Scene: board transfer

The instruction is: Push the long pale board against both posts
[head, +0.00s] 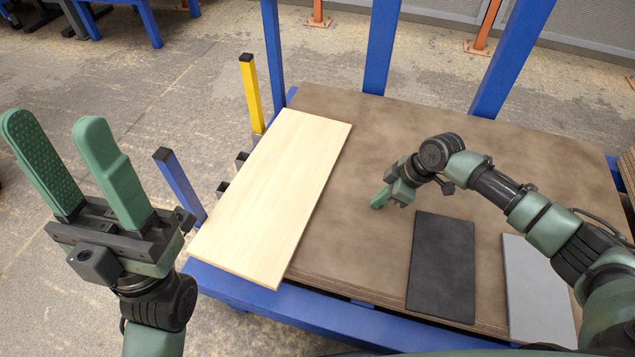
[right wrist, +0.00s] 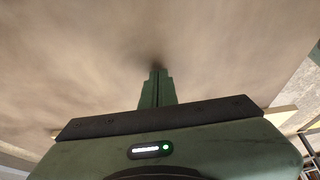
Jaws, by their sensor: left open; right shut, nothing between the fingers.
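The long pale board (head: 272,195) lies flat on the left part of the brown tabletop (head: 365,150), its long side running from front left to back right. A yellow post (head: 250,92) with a dark cap and a short blue post (head: 180,184) stand along its left side. My left gripper (head: 68,165) is open and empty, raised left of the short blue post. My right gripper (head: 377,202) is shut and empty, low over the tabletop right of the board, apart from it. Its closed fingers (right wrist: 155,88) show in the right wrist view.
A black panel (head: 441,268) and a grey panel (head: 537,290) lie on the tabletop's front right. Tall blue uprights (head: 382,45) stand along the back. A blue rail (head: 300,318) runs along the front. The tabletop between board and black panel is bare.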

